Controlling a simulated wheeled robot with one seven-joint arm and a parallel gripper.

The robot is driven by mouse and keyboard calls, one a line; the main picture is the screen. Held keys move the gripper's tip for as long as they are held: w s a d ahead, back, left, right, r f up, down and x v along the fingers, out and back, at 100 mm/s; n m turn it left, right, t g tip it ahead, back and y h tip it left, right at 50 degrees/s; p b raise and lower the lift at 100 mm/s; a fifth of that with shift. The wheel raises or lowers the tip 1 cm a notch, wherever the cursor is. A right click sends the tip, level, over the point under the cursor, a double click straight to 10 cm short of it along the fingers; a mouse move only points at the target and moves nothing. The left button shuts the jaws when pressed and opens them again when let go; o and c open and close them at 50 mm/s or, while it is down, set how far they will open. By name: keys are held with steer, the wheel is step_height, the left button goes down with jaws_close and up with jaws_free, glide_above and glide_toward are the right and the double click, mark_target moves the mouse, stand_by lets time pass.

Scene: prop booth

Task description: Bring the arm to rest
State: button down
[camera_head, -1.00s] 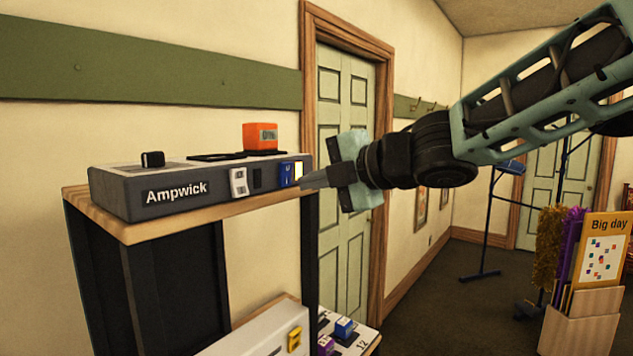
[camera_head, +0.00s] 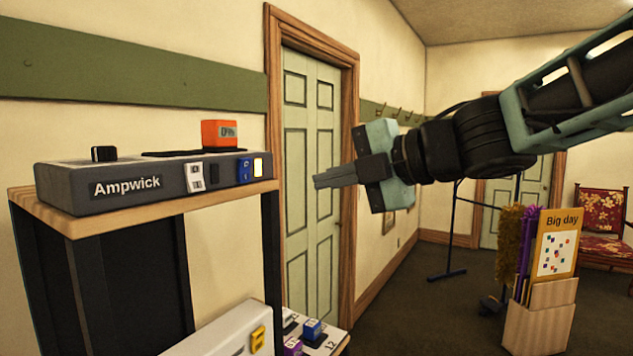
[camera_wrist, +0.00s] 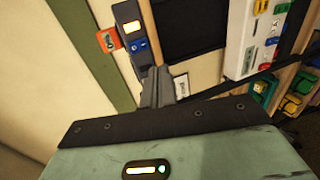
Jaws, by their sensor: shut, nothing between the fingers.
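My gripper (camera_head: 335,177) is shut and empty in the head view. It hangs in the air to the right of the grey Ampwick unit (camera_head: 140,190), with a clear gap between them. My arm reaches in from the right edge. In the wrist view the shut fingers (camera_wrist: 157,85) point toward the end of the unit, where a lit yellow-white panel and a blue switch (camera_wrist: 139,45) show.
The unit stands on a wooden-topped rack (camera_head: 95,222). An orange display box (camera_head: 218,134) sits on it. Lower down are a white device (camera_head: 225,330) and a board with coloured blocks (camera_head: 325,340). A "Big day" stand (camera_head: 545,320) is at right. Open floor lies between.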

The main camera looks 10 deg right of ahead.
stand_by(0.3)
steer(key=s+d+f+m+h+b, duration=0.1)
steer(key=s+f+m+h+b, duration=0.2)
steer(key=f+m, duration=0.55)
steer(key=s+d+f+m+h+b, duration=0.15)
steer(key=f+m+h, duration=0.3)
steer(key=f, duration=0.75)
steer(key=s+d+f+m+g+h+b, duration=0.1)
steer(key=s+d+f+m+g+b, duration=0.1)
steer(key=s+f, duration=0.6)
steer(key=s+d+f+m+g+h+b, duration=0.2)
steer(key=s+f+m+g, duration=0.3)
steer(key=s, duration=0.7)
step_height(320, 180, down, 3)
steer(key=shift+f+m+g, duration=0.1)
steer(key=shift+m+g, duration=0.2)
steer(key=shift+g, duration=0.7)
steer(key=shift+d+h, duration=0.1)
steer(key=shift+h, duration=0.15)
